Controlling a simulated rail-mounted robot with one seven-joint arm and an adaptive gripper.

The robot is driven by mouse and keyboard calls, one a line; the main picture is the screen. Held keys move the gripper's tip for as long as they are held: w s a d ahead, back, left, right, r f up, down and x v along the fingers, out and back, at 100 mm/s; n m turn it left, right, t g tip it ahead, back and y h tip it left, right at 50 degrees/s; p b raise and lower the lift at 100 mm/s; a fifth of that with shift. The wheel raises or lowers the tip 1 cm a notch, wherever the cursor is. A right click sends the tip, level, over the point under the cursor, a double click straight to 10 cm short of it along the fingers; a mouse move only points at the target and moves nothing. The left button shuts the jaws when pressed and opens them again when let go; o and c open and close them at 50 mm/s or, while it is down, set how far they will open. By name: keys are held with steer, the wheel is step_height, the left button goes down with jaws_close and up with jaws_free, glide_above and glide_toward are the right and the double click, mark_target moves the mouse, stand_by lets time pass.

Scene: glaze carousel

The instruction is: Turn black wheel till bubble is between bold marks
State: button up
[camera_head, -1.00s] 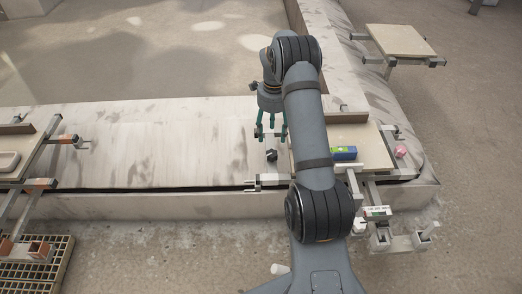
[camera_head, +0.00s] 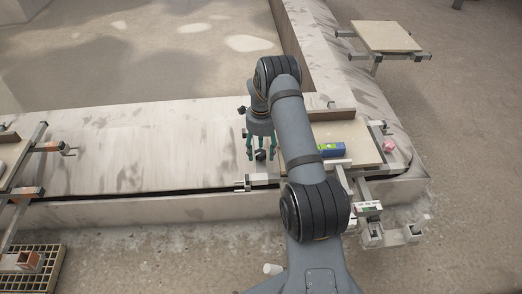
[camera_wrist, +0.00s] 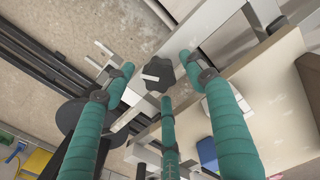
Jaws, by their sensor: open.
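A black lobed wheel (camera_head: 261,155) sits at the left end of the board's metal frame, and it also shows in the wrist view (camera_wrist: 160,72) with a pale mark on it. My gripper (camera_head: 266,157) has teal fingers spread open and pointing down at the wheel. In the wrist view the open fingers (camera_wrist: 160,80) frame the wheel; I cannot tell whether they touch it. A blue block with a green and yellow face (camera_head: 331,150) lies on the board. A small white piece with coloured marks (camera_head: 368,208) is at the front of the frame. No bubble or bold marks can be made out.
The tan board (camera_head: 362,143) is partly hidden by my arm. A pink lump (camera_head: 389,146) sits at its right edge. Another board (camera_head: 387,36) stands at the back right. More framework (camera_head: 50,146) is at the left, with bare ledge (camera_head: 130,150) between.

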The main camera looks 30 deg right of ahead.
steer(key=shift+c, duration=1)
steer(key=c, duration=0.9)
steer(key=shift+d+n, duration=0.15)
steer(key=shift+n, duration=0.35)
steer(key=n+b, duration=0.1)
steer(key=n, duration=0.1)
steer(key=shift+n, duration=0.4)
steer(key=n+b, duration=0.1)
steer(key=n, duration=0.3)
steer(key=shift+d+n, duration=0.1)
steer(key=shift+n, duration=0.2)
steer(key=n, duration=0.4)
steer(key=shift+w+r, duration=0.1)
steer(key=shift+w, duration=0.05)
steer(key=shift+w+n, duration=0.1)
steer(key=shift+n, duration=2.3)
steer(key=shift+r, duration=0.1)
